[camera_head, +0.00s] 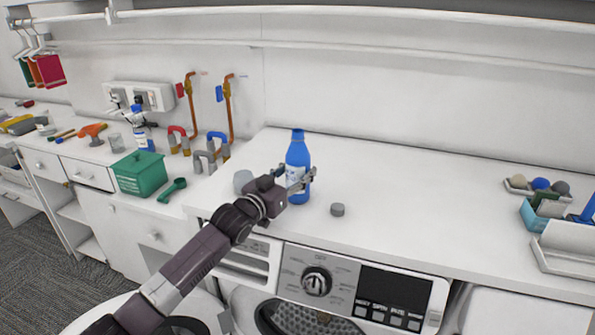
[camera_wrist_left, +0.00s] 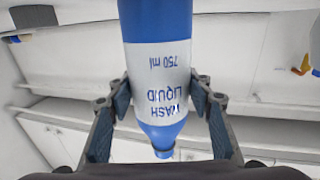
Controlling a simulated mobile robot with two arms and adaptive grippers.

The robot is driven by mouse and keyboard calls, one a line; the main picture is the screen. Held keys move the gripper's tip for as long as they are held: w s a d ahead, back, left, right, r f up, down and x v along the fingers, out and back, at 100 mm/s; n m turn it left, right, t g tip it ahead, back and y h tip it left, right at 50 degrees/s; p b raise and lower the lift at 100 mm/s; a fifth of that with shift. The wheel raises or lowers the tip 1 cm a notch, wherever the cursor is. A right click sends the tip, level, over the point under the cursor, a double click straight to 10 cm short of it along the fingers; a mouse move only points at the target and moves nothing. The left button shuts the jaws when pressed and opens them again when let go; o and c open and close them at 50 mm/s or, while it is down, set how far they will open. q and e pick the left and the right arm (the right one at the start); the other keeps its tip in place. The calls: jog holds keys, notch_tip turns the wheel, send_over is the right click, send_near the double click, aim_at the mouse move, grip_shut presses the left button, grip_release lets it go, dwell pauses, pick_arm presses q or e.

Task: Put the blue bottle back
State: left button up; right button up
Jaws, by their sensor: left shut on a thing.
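The blue bottle (camera_head: 298,153) is upright above the white worktop over the washing machine, behind the control panel. Its white label reads "WASH LIQUID 750 ml" in the left wrist view (camera_wrist_left: 160,72), where it appears neck down. My left gripper (camera_head: 300,182) is shut on the bottle, with a finger on each side of the label. Whether the bottle's base touches the worktop is hard to tell. My right gripper is not in view.
Further left are a green box (camera_head: 139,174), a green scoop (camera_head: 172,190) and pipes. The worktop between is clear.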

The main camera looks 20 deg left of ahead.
pick_arm(q)
jog(key=o, duration=1.6)
jog(key=shift+f, duration=0.1)
jog(key=shift+r, duration=0.2)
jog(key=shift+s+f, duration=0.1)
jog(key=shift+s, duration=0.1)
jog(key=b+v, duration=0.2)
jog(key=v, duration=0.8)
jog(key=shift+v, duration=0.85)
